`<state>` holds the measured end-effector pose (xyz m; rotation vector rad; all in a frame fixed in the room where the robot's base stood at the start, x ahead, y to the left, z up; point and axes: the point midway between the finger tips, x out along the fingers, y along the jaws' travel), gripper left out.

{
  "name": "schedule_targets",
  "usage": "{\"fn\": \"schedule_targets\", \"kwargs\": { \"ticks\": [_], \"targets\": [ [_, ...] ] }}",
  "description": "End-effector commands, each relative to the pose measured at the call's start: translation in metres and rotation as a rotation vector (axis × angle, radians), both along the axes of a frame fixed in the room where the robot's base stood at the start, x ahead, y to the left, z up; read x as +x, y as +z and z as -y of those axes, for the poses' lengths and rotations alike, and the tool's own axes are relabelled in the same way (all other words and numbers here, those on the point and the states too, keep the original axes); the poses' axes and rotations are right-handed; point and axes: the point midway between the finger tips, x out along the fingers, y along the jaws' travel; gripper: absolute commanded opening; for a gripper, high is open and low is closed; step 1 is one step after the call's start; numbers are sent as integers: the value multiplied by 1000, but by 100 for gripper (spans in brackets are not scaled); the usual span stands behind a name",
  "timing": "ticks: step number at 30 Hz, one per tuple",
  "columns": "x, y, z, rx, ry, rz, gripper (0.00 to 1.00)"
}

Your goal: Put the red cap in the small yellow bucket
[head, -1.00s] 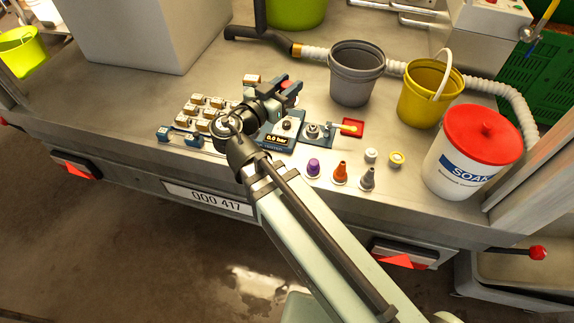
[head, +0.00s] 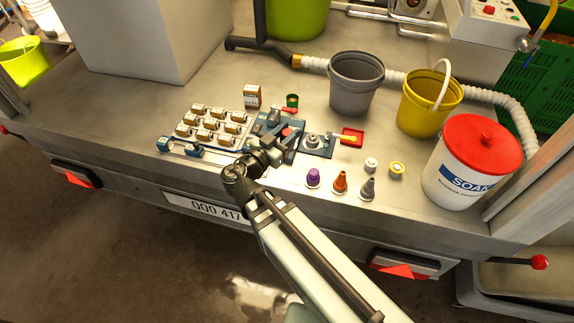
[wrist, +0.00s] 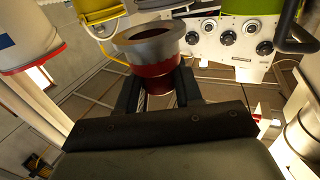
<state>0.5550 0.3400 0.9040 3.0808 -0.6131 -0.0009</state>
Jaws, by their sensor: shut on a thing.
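My gripper (head: 284,134) is over the blue-grey press fixture near the front of the metal deck. It is shut on the red cap (head: 287,131), of which only a small part shows in the head view. In the wrist view the dark red cap (wrist: 157,70) sits between the two dark fingers (wrist: 158,92). The yellow bucket (head: 424,108), with a white handle, stands apart to the right, behind the gripper. Part of it shows at the upper left of the wrist view (wrist: 100,22).
A grey bucket (head: 354,90) stands left of the yellow one. A white SOAK tub (head: 460,170) with a red lid is at right. Small cones and caps (head: 340,181) stand on the front deck. A tray of blocks (head: 212,122) is at left. A corrugated hose runs behind.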

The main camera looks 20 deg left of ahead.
Motion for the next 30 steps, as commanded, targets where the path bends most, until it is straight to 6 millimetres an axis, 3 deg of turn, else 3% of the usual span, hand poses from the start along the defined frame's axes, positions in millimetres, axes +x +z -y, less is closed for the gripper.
{"fn": "schedule_targets", "kwargs": {
  "ticks": [18,30],
  "targets": [
    [0,-93,-1,-1,0,1,0],
    [0,-112,0,0,0,1,0]
  ]
}}
